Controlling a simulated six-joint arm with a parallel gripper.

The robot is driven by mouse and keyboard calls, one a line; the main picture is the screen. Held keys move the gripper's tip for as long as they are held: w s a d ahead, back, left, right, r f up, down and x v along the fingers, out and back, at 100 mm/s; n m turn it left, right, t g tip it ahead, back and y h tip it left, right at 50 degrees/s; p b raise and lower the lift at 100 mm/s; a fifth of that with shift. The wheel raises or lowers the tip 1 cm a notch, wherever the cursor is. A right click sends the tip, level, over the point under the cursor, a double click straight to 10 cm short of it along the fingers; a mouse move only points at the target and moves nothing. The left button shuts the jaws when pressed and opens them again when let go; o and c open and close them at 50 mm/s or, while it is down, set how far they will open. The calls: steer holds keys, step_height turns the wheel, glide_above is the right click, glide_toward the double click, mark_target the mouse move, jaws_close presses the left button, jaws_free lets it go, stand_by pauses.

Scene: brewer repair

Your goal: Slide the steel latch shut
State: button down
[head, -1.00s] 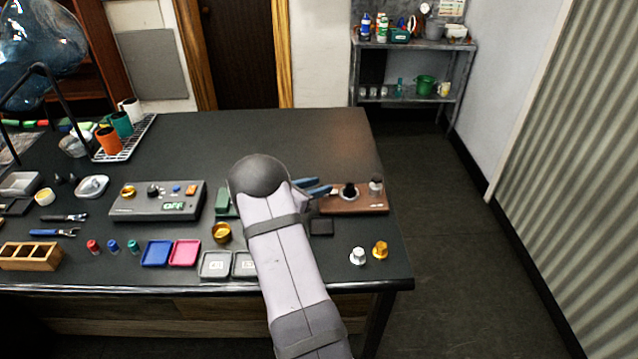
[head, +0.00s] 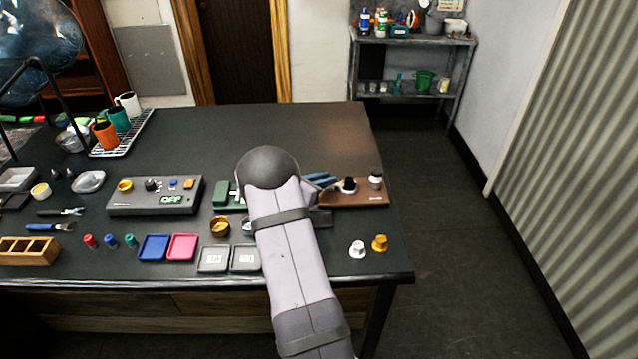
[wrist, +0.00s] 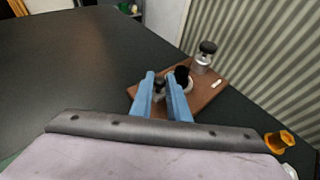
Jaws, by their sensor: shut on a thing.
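The brown board (head: 362,200) lies at the right end of the dark bench. A black round knob with a pale ring (head: 348,186) and a steel cylinder with a black top (head: 375,180) stand on it. My gripper (head: 328,181) reaches over the board's left part. In the wrist view, its two blue fingers (wrist: 161,80) are close together around a small dark piece at the board. This piece seems to be part of the steel latch, but the fingers hide most of it. The black knob (wrist: 183,76) is just right of the right fingertip.
A silver part (head: 357,249) and a gold part (head: 379,243) stand near the bench's right front. Grey trays (head: 214,260), a pink tray (head: 182,247) and a grey control box (head: 155,197) are to the left. The bench behind the board is clear.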

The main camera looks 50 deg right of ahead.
steer(key=shift+s+d, duration=0.1)
steer(key=shift+s, duration=0.05)
steer(key=c, duration=1.7)
jaws_free()
steer(key=shift+d, duration=0.1)
steer(key=shift+c, duration=0.2)
steer(key=shift+a+r, duration=0.15)
steer(key=shift+a, duration=0.45)
steer(key=b+v, duration=0.2)
steer(key=v, duration=0.4)
steer(key=shift+a+r, duration=0.1)
steer(key=shift+r, duration=0.05)
